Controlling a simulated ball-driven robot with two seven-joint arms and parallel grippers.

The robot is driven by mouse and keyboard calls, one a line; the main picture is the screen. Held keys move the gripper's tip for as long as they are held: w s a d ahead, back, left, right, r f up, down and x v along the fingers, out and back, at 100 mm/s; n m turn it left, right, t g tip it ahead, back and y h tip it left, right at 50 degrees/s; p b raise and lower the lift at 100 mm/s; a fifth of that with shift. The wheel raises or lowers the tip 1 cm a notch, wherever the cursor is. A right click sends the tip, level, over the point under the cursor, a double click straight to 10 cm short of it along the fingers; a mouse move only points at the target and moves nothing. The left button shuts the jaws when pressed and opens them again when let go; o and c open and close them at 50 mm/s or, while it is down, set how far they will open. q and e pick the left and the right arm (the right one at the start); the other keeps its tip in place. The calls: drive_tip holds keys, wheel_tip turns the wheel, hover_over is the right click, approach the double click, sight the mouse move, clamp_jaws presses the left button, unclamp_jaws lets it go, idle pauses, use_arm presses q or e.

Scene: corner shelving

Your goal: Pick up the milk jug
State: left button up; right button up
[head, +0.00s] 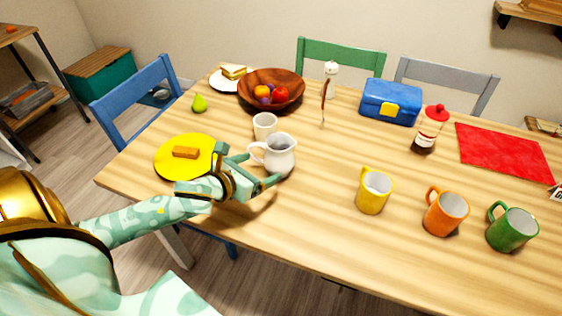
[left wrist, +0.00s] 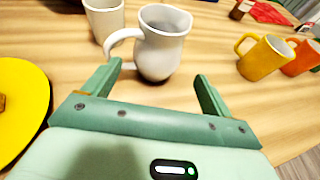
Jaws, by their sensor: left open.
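The white milk jug (head: 280,155) stands upright on the wooden table, with its handle on the left. My left gripper (head: 259,171) is right beside it, on its near side. In the left wrist view the jug (left wrist: 160,52) stands just ahead, between the lines of the two open fingers (left wrist: 157,82). The left finger lies close to the handle side; I cannot tell whether it touches. The gap between the fingers is empty near the palm. My right gripper shows in neither view.
A white cup (head: 265,125) stands just behind the jug. A yellow plate (head: 172,163) lies left of it. Yellow (head: 372,194), orange (head: 444,214) and green (head: 511,232) mugs stand to the right. A wooden bowl (head: 252,88) of fruit is farther back. The table between jug and yellow mug is clear.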

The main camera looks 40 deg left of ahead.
sight(270, 163)
use_arm(q)
drive_tip(key=b+x, duration=0.1)
drive_tip(key=x, duration=0.2)
drive_tip(key=shift+w+f, duration=0.3)
drive_tip(key=shift+f, duration=0.05)
drive_tip(key=shift+w+f, duration=0.2)
drive_tip(key=shift+w, duration=0.3)
drive_tip(key=b+x, duration=0.1)
drive_tip(key=x, duration=0.1)
drive_tip(key=b+x, duration=0.2)
drive_tip(key=x, duration=0.1)
drive_tip(key=shift+s+a+f, duration=0.15)
drive_tip(key=shift+f, duration=0.1)
drive_tip(key=shift+r, duration=0.2)
drive_tip(key=c, duration=1.1)
drive_tip(key=shift+c, duration=0.2)
